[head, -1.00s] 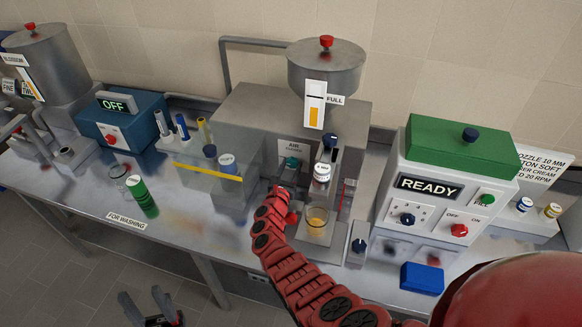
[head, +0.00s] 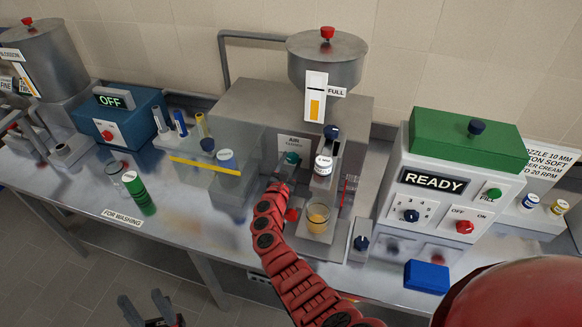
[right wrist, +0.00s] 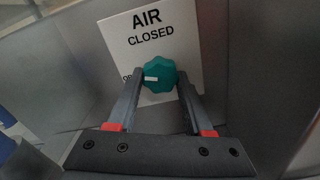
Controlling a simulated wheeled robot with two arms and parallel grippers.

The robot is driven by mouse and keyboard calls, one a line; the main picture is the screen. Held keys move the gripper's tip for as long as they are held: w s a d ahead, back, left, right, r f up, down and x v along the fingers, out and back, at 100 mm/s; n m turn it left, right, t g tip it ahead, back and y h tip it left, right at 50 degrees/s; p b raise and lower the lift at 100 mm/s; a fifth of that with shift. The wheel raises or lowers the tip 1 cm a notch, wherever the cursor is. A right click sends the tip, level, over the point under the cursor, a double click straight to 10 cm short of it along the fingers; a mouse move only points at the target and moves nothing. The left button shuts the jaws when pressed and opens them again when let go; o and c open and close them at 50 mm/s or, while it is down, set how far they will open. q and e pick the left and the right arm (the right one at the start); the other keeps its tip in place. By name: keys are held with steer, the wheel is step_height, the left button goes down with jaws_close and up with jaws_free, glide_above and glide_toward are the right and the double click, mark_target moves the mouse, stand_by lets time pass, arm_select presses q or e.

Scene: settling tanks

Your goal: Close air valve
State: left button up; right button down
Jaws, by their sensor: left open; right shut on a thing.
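The air valve is a teal lobed knob (right wrist: 160,74) on a white plate (right wrist: 150,42) reading "AIR" and "CLOSED". In the right wrist view its white mark points left, towards lettering partly hidden at the plate's lower left. My right gripper (right wrist: 158,88) is shut on the knob, one finger on each side. In the head view the knob (head: 291,158) is small, with my right gripper (head: 284,178) at it. My left gripper (head: 150,305) is open and empty, low in the head view, in front of the bench.
A glass beaker (head: 317,217) with amber liquid stands right of my right forearm. A clear guard with a yellow strip (head: 205,167) is to its left. A green-and-white control box (head: 450,180) reads "READY". A green bottle (head: 140,195) stands on open bench at left.

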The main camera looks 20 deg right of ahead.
steer(key=m+b, duration=0.6)
steer(key=b, duration=0.1)
steer(key=m+b, duration=0.6)
steer(key=b, duration=0.1)
steer(key=shift+a+f+b, duration=0.2)
steer(key=shift+b, duration=0.1)
steer(key=shift+r+m+b, duration=0.25)
steer(key=shift+m+b, duration=0.85)
steer(key=shift+b, duration=0.05)
steer(key=shift+c, duration=1.5)
jaws_free()
steer(key=shift+r, duration=0.1)
steer(key=shift+r, duration=0.15)
